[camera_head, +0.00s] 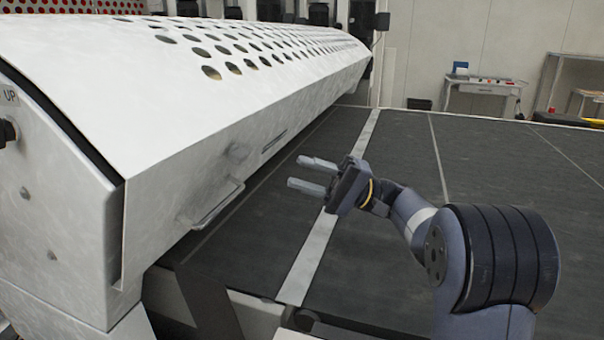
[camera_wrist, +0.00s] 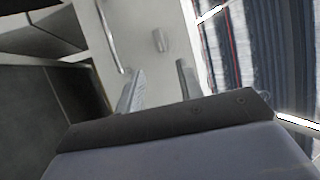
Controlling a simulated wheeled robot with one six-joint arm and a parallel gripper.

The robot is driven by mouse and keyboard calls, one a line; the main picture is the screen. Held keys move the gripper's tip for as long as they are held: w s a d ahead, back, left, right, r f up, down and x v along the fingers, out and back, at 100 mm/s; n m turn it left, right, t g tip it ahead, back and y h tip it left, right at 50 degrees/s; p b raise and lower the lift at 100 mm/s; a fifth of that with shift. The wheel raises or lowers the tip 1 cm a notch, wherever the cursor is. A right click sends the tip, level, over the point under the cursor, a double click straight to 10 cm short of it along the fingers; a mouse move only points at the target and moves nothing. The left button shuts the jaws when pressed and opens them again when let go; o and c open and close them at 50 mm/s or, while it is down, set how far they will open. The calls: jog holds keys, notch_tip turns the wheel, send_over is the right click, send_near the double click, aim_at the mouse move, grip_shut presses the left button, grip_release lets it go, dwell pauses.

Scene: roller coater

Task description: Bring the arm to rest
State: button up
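My arm reaches in from the lower right of the head view, over the dark conveyor bed (camera_head: 400,230). My gripper (camera_head: 305,174) points left toward the roller coater's white cover (camera_head: 180,120). Its two fingers are apart with nothing between them. The wrist view shows the same open fingers (camera_wrist: 158,88) in front of the white cover. The cover's handle (camera_head: 212,205) is left of my fingertips in the head view and also shows in the wrist view (camera_wrist: 112,38). The fingers look clear of the handle. A small latch-like knob (camera_head: 237,152) sits above the handle.
The white cover with round holes fills the left and is the nearest obstacle. A pale strip (camera_head: 325,225) crosses the dark bed beneath my gripper. A small white desk (camera_head: 483,90) stands far back by the wall. The bed to the right is clear.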

aim_at(248, 156)
jog(key=shift+a, duration=0.1)
jog(key=p+x, duration=0.1)
jog(key=x, duration=1)
